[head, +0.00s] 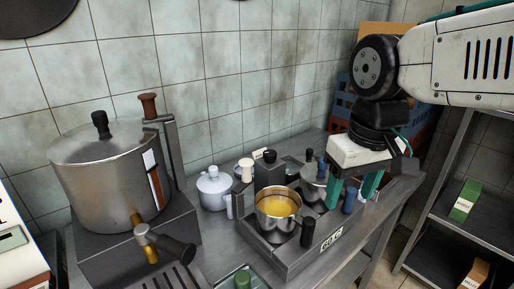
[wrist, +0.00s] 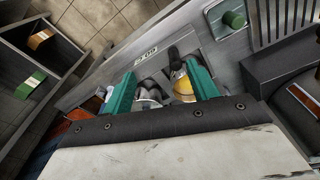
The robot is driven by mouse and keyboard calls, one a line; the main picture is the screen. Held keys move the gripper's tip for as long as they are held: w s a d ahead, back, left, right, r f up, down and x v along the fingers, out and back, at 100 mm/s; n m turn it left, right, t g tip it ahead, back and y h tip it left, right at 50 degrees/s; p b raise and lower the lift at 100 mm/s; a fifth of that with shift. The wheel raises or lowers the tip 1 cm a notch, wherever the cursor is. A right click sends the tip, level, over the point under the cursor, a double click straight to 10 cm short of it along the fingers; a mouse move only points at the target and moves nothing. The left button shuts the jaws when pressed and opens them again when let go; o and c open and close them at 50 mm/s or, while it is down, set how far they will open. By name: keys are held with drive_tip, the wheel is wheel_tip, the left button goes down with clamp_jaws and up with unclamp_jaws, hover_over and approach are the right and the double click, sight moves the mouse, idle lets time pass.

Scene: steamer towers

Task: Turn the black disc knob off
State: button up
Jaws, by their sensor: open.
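A small black disc-like knob (head: 270,156) tops a dark block behind the soup pot in the head view; I cannot tell which way it is turned. My gripper (head: 350,199) is open, pointing down over the right part of the dark cooker unit, to the right of that knob and apart from it. Its teal fingers appear on either side of a blue cylinder (head: 349,200) in the head view. In the wrist view, my gripper (wrist: 160,72) has its fingers spread above pots, with nothing seen held. The black knob is not clear there.
A pot of yellow soup (head: 279,206) with a black handle (head: 307,232) stands on the unit. A lidded pot (head: 315,181) is beside my gripper. A white teapot (head: 214,188) and large steel boiler (head: 108,180) stand left. Shelving (head: 462,215) is at right.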

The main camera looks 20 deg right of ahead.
drive_tip(key=w+a+r+n, duration=0.1)
drive_tip(key=w+a+r, duration=0.15)
drive_tip(key=w, duration=1.25)
drive_tip(key=n+g, duration=0.1)
hover_over(270, 152)
drive_tip(key=f, duration=0.3)
drive_tip(key=shift+s, duration=0.2)
drive_tip(key=shift+w+f, duration=0.15)
drive_tip(key=shift+f, duration=0.15)
wheel_tip(270, 152, down, 7)
drive_tip(key=shift+f, duration=0.15)
drive_tip(key=c, duration=1)
